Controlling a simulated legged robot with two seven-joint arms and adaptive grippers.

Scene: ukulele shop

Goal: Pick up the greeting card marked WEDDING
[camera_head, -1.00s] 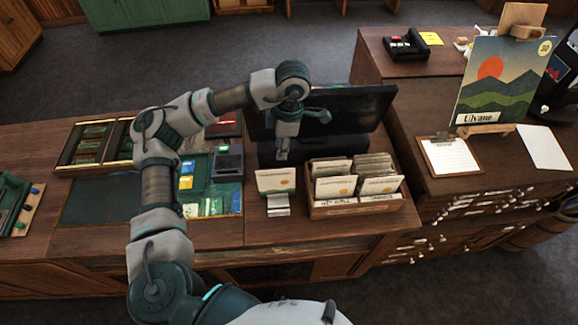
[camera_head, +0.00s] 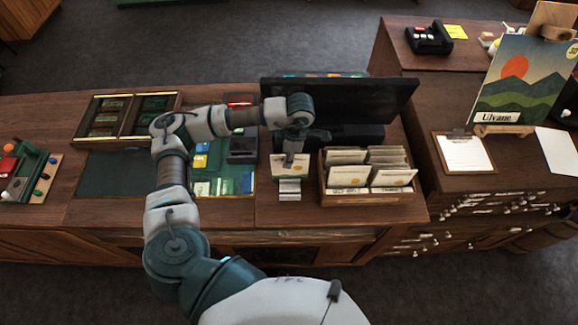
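A wooden box (camera_head: 372,200) on the counter holds several upright greeting cards (camera_head: 350,176) in rows. The print on the cards is too small to read, so I cannot tell which is marked WEDDING. A single card (camera_head: 280,170) stands on a small pale stand (camera_head: 289,190) just left of the box. My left gripper (camera_head: 290,160) points down in front of this single card and hides part of it. I cannot tell whether its fingers are open or shut, or whether they touch the card. My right gripper is not in view.
A dark monitor (camera_head: 385,97) stands behind the box and the gripper. Left are a tray with coloured items (camera_head: 222,181) and a dark mat (camera_head: 115,174).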

